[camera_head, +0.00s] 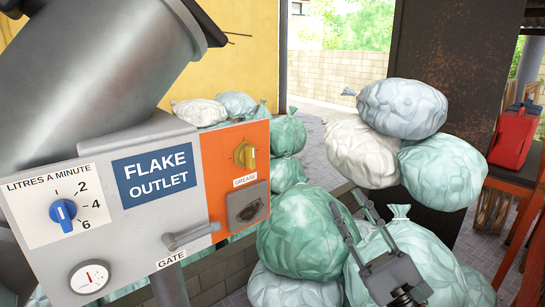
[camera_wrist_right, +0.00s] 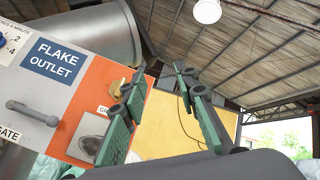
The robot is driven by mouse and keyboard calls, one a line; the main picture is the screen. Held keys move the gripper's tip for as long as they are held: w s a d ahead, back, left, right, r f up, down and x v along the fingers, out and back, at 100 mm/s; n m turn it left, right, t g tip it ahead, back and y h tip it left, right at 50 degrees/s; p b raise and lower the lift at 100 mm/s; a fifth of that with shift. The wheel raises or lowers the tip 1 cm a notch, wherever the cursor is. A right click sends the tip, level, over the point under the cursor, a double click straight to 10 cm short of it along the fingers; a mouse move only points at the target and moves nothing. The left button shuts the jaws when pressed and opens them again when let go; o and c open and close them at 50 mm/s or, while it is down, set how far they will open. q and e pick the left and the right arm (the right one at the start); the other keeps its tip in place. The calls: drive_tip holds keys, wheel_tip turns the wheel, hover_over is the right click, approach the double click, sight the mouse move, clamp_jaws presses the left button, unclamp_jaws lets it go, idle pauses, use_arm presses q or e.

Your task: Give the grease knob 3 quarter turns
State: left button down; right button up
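The yellow grease knob (camera_head: 245,155) sits on the orange panel (camera_head: 219,160) of the grey machine, above the white GREASE label (camera_head: 245,180). In the head view its grip looks close to upright. My right gripper (camera_head: 352,208) is to the right of the knob and lower in the picture, apart from it, in front of the bags. In the right wrist view the gripper (camera_wrist_right: 155,80) has its two green-padded fingers spread with nothing between them. There the knob (camera_wrist_right: 116,86) shows just left of the left finger, partly hidden by it. My left gripper is not in view.
The machine also has a blue litres dial (camera_head: 63,213), a gauge (camera_head: 89,277), a gate lever (camera_head: 190,236) and a dark socket (camera_head: 247,205) below the knob. Stuffed bags (camera_head: 305,232) are heaped beside the panel. A dark post (camera_head: 455,50) stands behind.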

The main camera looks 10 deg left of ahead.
drive_tip(key=s+a+r+n+g, duration=0.1)
drive_tip(key=s+a+n+g, duration=0.1)
drive_tip(key=a+n+g, duration=0.45)
drive_tip(key=s+a+r+n+g, duration=0.2)
drive_tip(key=a+n+g, duration=0.15)
drive_tip(key=n, duration=0.55)
drive_tip(key=n+t+h, duration=0.6)
drive_tip(key=n+h, duration=0.3)
drive_tip(key=n, duration=0.2)
approach(253, 150)
drive_tip(key=x, duration=0.2)
drive_tip(key=p+x, duration=0.3)
drive_tip(key=x, duration=0.4)
drive_tip(key=shift+a, duration=0.15)
drive_tip(key=shift+c, duration=0.2)
clamp_jaws()
drive_tip(key=shift+w, duration=0.1)
